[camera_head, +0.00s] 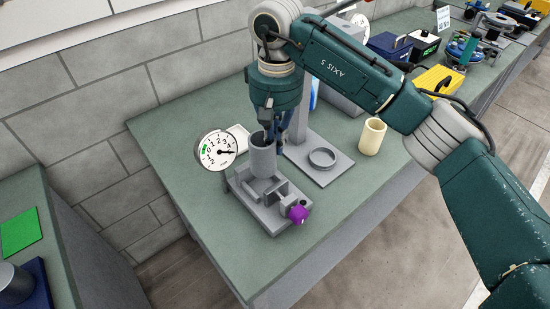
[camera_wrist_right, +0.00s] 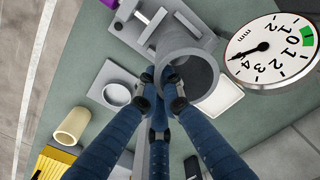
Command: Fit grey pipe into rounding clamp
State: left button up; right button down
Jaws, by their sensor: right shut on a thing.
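The grey pipe (camera_head: 262,161) is upright, its open top facing up. In the right wrist view the pipe (camera_wrist_right: 184,42) shows its hollow end close to the camera. My right gripper (camera_head: 270,134) is shut on the pipe's wall at the rim; the fingertips (camera_wrist_right: 166,84) meet there in the wrist view. The rounding clamp (camera_head: 270,222) is a grey block fixture with a purple knob (camera_head: 298,214). The pipe stands over the clamp's far end; I cannot tell whether it touches the base. My left gripper is not in view.
A dial gauge (camera_head: 216,150) stands close left of the pipe. A grey stand with a ring (camera_head: 323,158) is to the right, then a cream tube (camera_head: 372,137) and a yellow box (camera_head: 438,80). The bench front right of the clamp is clear.

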aim_at(275, 164)
notch_tip(275, 164, down, 3)
notch_tip(275, 164, down, 4)
jog(key=shift+r+p, duration=0.15)
jog(key=shift+p, duration=0.7)
jog(key=shift+f, duration=0.25)
jog(key=c, duration=1.9)
grip_release()
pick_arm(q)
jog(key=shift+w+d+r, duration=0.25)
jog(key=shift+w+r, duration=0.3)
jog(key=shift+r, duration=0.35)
